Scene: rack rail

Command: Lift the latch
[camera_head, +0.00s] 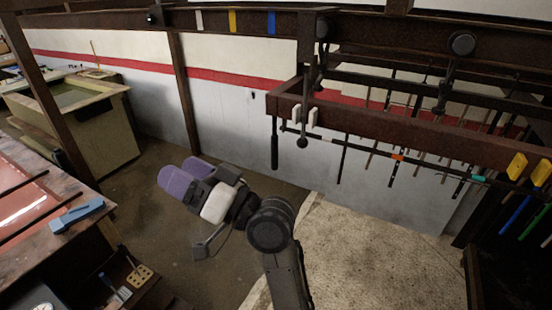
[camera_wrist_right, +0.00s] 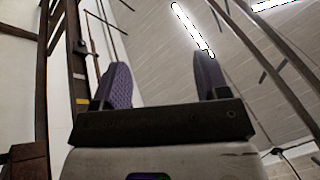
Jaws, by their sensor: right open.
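My right gripper (camera_head: 186,179) is in the lower middle of the head view, its purple fingers pointing to the upper left. In the right wrist view its two fingers (camera_wrist_right: 163,88) stand wide apart with nothing between them. I cannot tell for sure which part is the latch. A dark hanging handle (camera_head: 274,150) and a dark lever with a round end (camera_head: 303,141) hang at the near left end of the brown rack rail (camera_head: 420,136). Both are to the right of and above the gripper, apart from it. My left gripper is not in view.
Several thin rods (camera_head: 395,170) hang along the rack, with yellow blocks (camera_head: 516,166) at its right. A workbench with a blue tool (camera_head: 77,216) stands at the left, a tank (camera_head: 75,97) behind it. Floor between gripper and wall is clear.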

